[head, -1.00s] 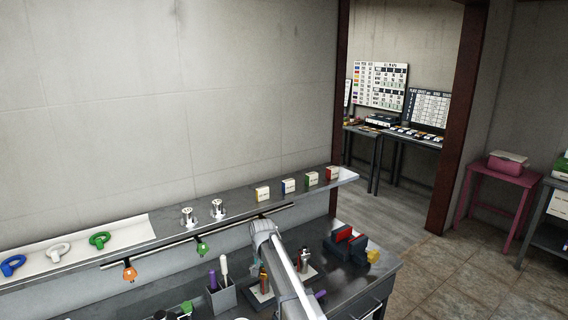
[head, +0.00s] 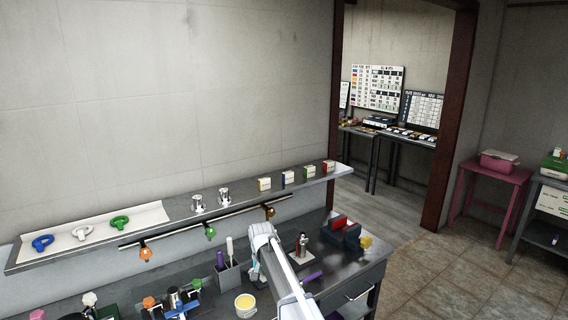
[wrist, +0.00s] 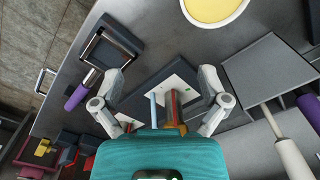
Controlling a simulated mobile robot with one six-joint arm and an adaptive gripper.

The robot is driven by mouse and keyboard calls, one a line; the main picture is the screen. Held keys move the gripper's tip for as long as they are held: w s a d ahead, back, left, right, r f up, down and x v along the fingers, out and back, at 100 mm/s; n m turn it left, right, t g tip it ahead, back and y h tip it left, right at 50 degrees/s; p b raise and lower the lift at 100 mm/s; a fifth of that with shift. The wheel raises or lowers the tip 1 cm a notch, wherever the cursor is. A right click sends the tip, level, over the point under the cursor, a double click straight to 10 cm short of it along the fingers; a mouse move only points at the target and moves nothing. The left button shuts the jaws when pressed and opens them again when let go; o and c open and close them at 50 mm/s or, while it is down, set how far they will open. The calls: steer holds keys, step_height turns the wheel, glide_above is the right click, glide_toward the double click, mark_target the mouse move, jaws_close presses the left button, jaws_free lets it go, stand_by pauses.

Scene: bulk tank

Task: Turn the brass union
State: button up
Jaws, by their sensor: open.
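In the wrist view, a pale stand plate (wrist: 178,82) on the bench holds upright posts. A brass-and-reddish post (wrist: 174,106), perhaps the brass union, stands beside a blue-grey rod (wrist: 153,110). My gripper (wrist: 161,92) is open, with one finger on each side of these posts; I cannot tell whether either touches. The lower ends of the posts are partly hidden by the gripper body. In the head view, a dark fitting (head: 302,244) stands on a plate to the right of my arm, which hides part of the bench.
A yellow-topped tub (head: 245,303) stands left of my arm. A grey holder (head: 229,275) with purple and white handles is behind it. A purple-handled tool (wrist: 78,96) lies beside the stand. Red and dark blocks (head: 341,232) sit towards the bench's right end.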

steer(key=s+d+n, duration=0.1)
steer(key=s+d, duration=2.3)
steer(key=s, duration=0.2)
steer(key=shift+s, duration=0.3)
